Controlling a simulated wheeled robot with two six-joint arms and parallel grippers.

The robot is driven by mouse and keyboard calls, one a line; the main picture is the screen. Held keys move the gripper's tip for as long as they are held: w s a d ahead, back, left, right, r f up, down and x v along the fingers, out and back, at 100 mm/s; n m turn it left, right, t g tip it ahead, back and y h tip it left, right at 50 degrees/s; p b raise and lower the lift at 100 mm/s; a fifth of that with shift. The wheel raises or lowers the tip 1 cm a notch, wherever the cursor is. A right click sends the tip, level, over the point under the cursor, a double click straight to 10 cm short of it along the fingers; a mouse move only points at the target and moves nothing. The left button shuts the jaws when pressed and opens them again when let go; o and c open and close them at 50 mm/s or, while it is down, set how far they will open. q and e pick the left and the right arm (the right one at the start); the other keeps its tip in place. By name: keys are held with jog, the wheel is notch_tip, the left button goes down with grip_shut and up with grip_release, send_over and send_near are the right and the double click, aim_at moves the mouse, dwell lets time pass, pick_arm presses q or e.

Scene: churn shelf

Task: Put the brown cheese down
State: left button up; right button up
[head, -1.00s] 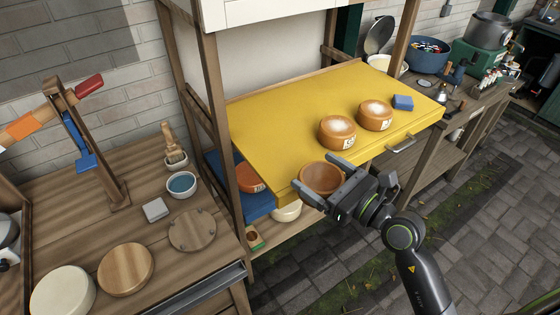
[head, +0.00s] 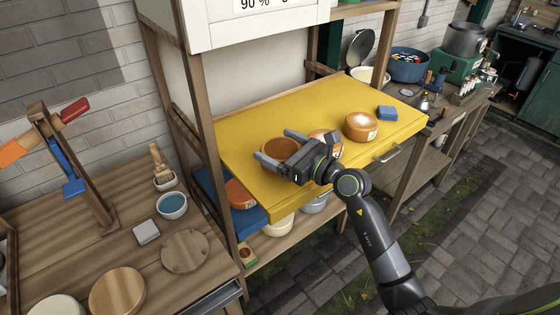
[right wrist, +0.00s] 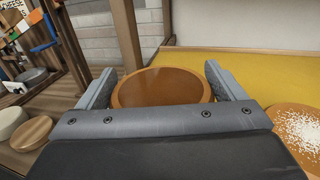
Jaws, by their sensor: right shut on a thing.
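The brown cheese (head: 279,150) is a plain round wheel with a smooth brown top. My right gripper (head: 273,146) is shut on it, with one finger on each side; the grip also shows in the right wrist view, around the cheese (right wrist: 160,88). The cheese is over the left part of the yellow shelf board (head: 250,123). I cannot tell whether its underside touches the board. A white-topped orange cheese (head: 361,126) sits on the board to the right. Another one (right wrist: 302,128) is beside my right gripper, partly hidden by it in the head view. My left gripper is not in view.
A blue block (head: 387,112) lies at the board's right end. A wooden post (head: 208,140) stands close at the board's left edge. Lower shelves hold an orange cheese (head: 240,195) and pale round things. The back strip of the board is clear.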

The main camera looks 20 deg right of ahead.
jog(key=shift+f, duration=1.9)
jog(key=shift+f+b, duration=0.15)
jog(key=shift+b, duration=0.2)
jog(key=o, duration=1)
jog(key=shift+s, duration=0.1)
jog(key=b+v, duration=0.2)
jog(key=v, duration=1)
